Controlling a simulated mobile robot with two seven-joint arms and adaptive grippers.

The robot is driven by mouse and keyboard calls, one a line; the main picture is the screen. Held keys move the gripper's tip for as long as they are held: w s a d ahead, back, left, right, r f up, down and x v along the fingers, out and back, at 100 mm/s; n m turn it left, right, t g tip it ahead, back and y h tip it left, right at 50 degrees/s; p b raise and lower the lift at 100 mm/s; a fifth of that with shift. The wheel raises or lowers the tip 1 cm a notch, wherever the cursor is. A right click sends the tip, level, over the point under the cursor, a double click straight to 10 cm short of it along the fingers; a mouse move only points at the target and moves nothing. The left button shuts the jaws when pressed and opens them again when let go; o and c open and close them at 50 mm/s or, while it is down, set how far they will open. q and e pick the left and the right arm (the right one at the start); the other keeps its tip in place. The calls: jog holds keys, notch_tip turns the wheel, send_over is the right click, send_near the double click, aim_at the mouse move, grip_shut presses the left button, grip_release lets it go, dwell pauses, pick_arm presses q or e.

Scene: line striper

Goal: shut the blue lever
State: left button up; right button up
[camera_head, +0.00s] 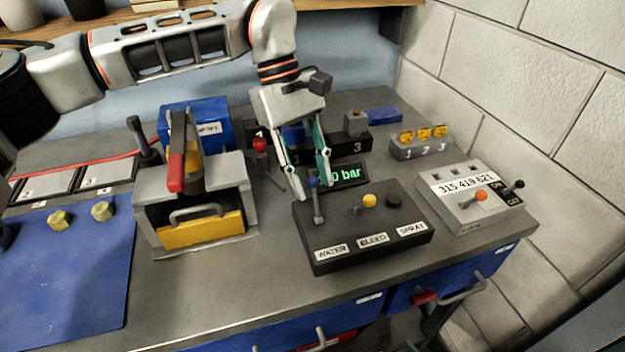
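The blue lever (317,208) is a grey upright stick with a blue knob at its top. It stands at the left end of a black control box (365,258), above the WATER label. My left gripper (313,188) points down from above at the lever's top. I cannot tell whether either finger touches the knob. My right gripper is not in view.
The box also has a yellow knob (369,201) and a black knob (394,200). A grey counter box (478,199) stands right, and a grey-and-yellow machine (197,231) left. The front counter strip is clear.

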pick_arm(q)
jog(key=shift+s+d+f, duration=0.15)
jog(key=shift+d+f, duration=0.05)
jog(key=shift+f, duration=0.3)
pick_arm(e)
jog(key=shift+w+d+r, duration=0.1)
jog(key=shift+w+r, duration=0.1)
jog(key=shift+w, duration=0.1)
pick_arm(q)
grip_shut()
